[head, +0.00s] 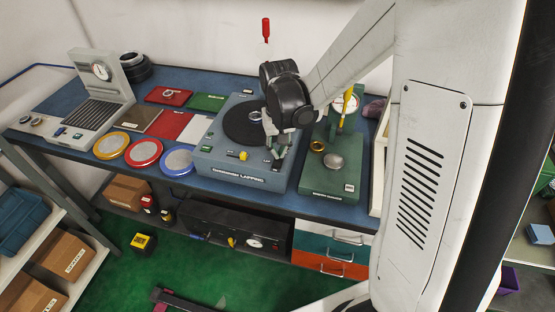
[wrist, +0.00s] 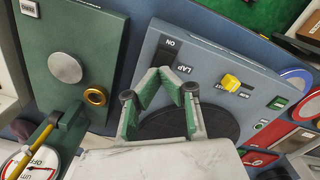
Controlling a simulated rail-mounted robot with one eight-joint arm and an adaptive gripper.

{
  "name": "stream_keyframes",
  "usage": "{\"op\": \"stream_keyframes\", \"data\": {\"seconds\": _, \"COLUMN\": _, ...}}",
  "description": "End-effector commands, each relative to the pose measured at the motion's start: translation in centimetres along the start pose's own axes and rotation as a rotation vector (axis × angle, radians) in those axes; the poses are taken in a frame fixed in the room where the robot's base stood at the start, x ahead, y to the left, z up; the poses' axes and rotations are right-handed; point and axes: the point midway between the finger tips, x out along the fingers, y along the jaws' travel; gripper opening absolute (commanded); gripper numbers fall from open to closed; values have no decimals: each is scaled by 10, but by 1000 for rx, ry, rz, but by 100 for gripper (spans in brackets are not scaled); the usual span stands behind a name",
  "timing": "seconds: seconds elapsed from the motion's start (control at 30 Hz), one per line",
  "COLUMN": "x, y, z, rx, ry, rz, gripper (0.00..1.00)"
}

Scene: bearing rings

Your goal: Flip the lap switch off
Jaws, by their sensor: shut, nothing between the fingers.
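The lap switch (wrist: 165,58) is a dark part on the blue-grey lapping machine (head: 228,172), beside the printed words ON and LAP in the wrist view. My gripper (wrist: 166,80) has its green fingers shut with nothing between them. Its tips overlap the lower part of the switch in the wrist view; I cannot tell whether they touch it. The switch's tilt is not clear.
A yellow knob (wrist: 231,82) and a green button (wrist: 277,103) sit on the same panel. The dark round lapping plate (head: 243,122) lies behind my gripper. A green stand (head: 330,180) with a brass ring (head: 317,146) and a dial gauge is close on the right.

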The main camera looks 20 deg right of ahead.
Motion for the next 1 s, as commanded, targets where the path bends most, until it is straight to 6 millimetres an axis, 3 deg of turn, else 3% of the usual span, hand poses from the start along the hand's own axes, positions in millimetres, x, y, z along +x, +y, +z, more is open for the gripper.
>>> {"op": "stream_keyframes", "data": {"seconds": 0.7, "x": -51, "y": 0, "z": 0, "rx": 0, "ry": 0, "rz": 0, "gripper": 0}}
{"op": "stream_keyframes", "data": {"seconds": 1.0, "x": -55, "y": 0, "z": 0, "rx": 0, "ry": 0, "rz": 0, "gripper": 0}}
